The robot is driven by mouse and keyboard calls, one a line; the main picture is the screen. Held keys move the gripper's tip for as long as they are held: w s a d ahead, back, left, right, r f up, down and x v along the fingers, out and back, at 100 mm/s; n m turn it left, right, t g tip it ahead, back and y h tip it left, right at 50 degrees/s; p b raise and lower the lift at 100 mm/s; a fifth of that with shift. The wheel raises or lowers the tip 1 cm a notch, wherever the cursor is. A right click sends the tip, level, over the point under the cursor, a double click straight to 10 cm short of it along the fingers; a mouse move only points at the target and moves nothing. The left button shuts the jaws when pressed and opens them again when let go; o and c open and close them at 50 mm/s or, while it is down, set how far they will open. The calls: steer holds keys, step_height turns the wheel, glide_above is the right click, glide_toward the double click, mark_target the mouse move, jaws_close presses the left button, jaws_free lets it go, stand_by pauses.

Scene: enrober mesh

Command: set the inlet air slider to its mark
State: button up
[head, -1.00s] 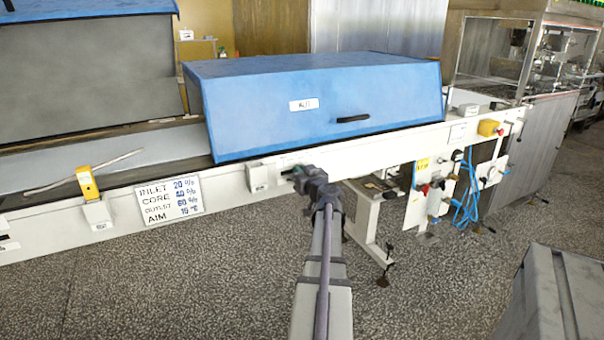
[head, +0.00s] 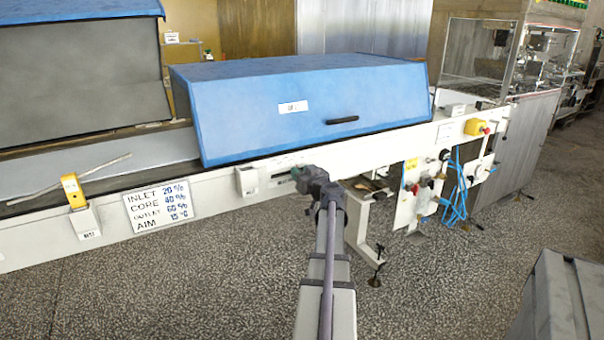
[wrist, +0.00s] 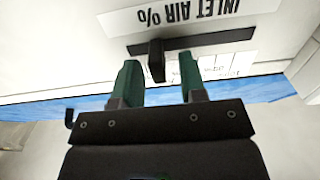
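The inlet air slider is a dark knob (wrist: 156,60) on a dark slot (wrist: 205,39) in a pale panel. The knob is near the slot's left end in the wrist view, where the label "INLET AIR %" (wrist: 190,14) reads upside down. A white scale strip (wrist: 225,66) lies along the slot; its markings are too small to read. My gripper (wrist: 159,66) is open, with its green fingers on either side of the knob and a visible gap to each. In the head view my gripper (head: 306,178) is at the machine's front rail and hides the slider.
A sign (head: 160,205) on the rail reads inlet 20, core 40, outlet 60, aim 15. A yellow device (head: 73,190) is left of it. A blue hood (head: 300,105) stands above the rail. A grey cabinet (head: 560,295) stands at the lower right.

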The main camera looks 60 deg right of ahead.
steer(key=v, duration=1)
steer(key=shift+s+a, duration=0.2)
steer(key=shift+s, duration=0.15)
